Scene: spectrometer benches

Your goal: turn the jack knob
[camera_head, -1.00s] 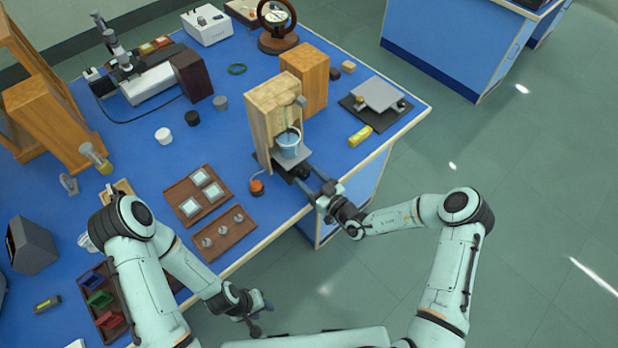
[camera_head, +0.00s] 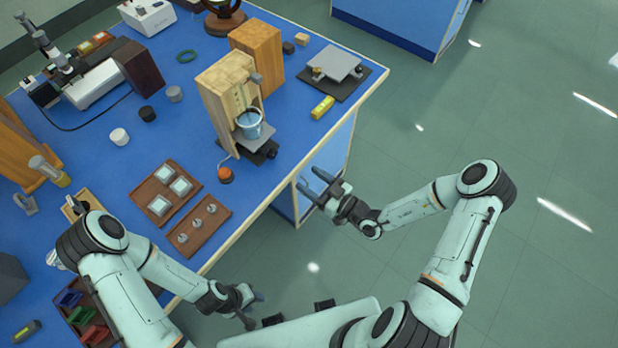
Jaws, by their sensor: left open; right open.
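A small jack with a grey top plate (camera_head: 262,136) stands near the table's front edge, against a wooden stand (camera_head: 222,100). A blue bucket (camera_head: 249,124) is on or just above the plate. A dark part, perhaps the knob (camera_head: 270,153), shows at the jack's front; its details are too small to tell. My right gripper (camera_head: 308,178) is open and empty, off the table edge to the right of and below the jack, with a clear gap to it. My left gripper (camera_head: 254,311) is open and empty in front of the table, far from the jack.
An orange-topped button (camera_head: 225,175) sits left of the jack. Brown trays (camera_head: 196,244) with small parts lie further left. A wooden block (camera_head: 257,48), a yellow vial (camera_head: 322,107) and a silver platform (camera_head: 335,62) stand behind or right. The floor to the right is clear.

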